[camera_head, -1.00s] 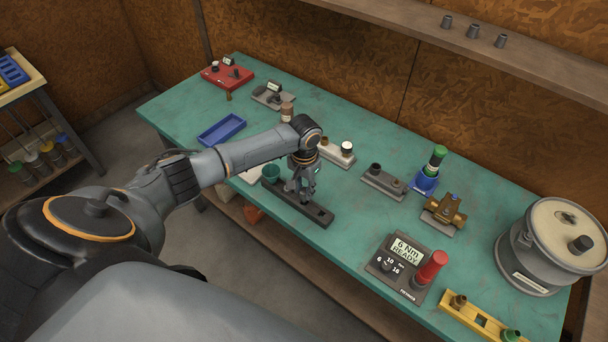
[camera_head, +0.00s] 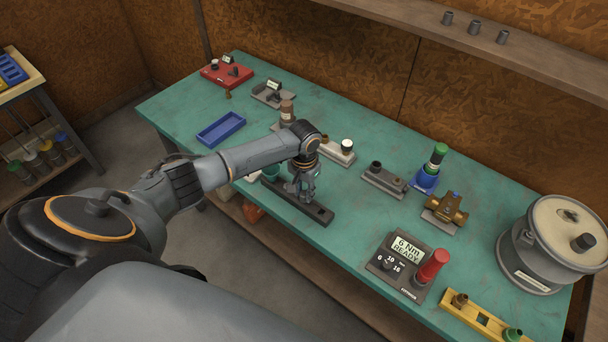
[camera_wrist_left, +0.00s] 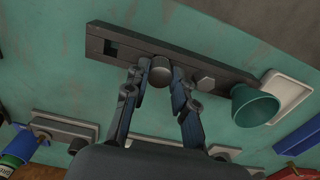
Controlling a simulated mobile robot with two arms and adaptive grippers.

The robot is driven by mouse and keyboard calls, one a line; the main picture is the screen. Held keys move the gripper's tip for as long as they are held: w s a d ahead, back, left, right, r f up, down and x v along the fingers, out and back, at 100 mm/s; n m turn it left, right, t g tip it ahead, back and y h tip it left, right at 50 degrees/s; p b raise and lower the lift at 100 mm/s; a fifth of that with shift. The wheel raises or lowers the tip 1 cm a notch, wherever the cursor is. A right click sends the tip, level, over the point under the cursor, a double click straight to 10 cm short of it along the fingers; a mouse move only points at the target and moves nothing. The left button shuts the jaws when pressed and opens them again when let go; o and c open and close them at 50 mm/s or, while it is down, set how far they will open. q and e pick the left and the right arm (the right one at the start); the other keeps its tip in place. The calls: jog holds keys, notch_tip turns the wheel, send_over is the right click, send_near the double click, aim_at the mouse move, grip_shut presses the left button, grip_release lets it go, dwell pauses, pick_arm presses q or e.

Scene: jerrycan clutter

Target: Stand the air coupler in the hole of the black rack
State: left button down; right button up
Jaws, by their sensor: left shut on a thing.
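The black rack (camera_head: 318,213) is a long bar lying near the front edge of the green bench. In the left wrist view, a dark square hole (camera_wrist_left: 114,49) shows near one end of the rack (camera_wrist_left: 96,40). My left gripper (camera_head: 300,192) is low over the rack's middle. In the left wrist view its fingers (camera_wrist_left: 160,82) are shut on a grey cylinder, the air coupler (camera_wrist_left: 161,68), seen end-on. The coupler overlaps the rack, apart from the square hole. Its lower end is hidden, so I cannot tell whether it touches the rack. My right gripper is not in view.
A green cup (camera_wrist_left: 254,105) and a hexagonal piece (camera_wrist_left: 205,84) are at the rack's other end, by a white tray (camera_wrist_left: 288,92). Behind stand a grey fixture (camera_head: 383,181) and a white fixture (camera_head: 337,152). A torque tester (camera_head: 405,262) stands to the right.

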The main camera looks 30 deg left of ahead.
aim_at(304, 194)
pick_arm(q)
jog(key=c, duration=1)
grip_release()
jog(key=shift+f, duration=0.1)
notch_tip(304, 194, up, 12)
jog(key=shift+r, duration=0.1)
